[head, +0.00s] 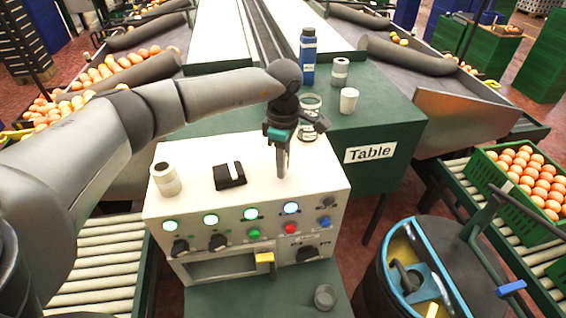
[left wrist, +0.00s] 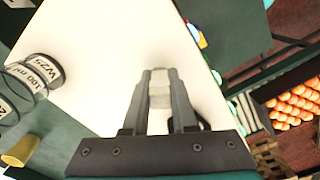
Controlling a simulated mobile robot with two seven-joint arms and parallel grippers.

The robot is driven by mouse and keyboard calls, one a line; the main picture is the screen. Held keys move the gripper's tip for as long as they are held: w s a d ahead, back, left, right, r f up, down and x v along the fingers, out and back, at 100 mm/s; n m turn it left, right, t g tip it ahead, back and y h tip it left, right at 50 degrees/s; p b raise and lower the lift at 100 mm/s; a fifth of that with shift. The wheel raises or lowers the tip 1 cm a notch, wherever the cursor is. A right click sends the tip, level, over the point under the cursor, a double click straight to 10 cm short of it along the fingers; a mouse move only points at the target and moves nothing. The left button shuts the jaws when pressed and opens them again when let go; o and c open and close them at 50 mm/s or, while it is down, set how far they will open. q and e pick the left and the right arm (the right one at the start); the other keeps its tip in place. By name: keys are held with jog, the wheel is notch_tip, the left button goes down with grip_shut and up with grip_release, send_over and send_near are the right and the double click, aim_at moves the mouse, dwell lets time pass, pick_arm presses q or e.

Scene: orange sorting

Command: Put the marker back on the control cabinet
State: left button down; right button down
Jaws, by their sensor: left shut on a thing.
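The control cabinet (head: 205,148) is a white box with lit buttons, knobs and a drawer slot on its front. My left gripper (head: 282,166) is over the right part of its top, pointing down. In the left wrist view, my left gripper (left wrist: 158,78) is shut on a pale, whitish piece (left wrist: 160,96), probably the marker, with the white cabinet top (left wrist: 105,75) behind it. The fingers hide much of the piece. I cannot tell whether it touches the top. My right gripper is not in view.
A white jar (head: 165,180) and a black block with a white strip (head: 230,175) stand on the cabinet top. Behind, the green table (head: 385,115) holds a blue bottle (head: 308,58), a grey-white jar (head: 340,72) and a white cup (head: 349,101). A blue-rimmed drum (head: 388,285) stands right.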

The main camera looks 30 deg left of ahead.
pick_arm(q)
jog(key=shift+f+b, duration=0.55)
jog(key=shift+f, duration=0.1)
dwell(0.4)
jog(key=shift+c, duration=1.2)
grip_release()
jog(key=shift+r, duration=0.1)
jog(key=shift+r+p, duration=2.8)
jog(key=shift+r, duration=1.2)
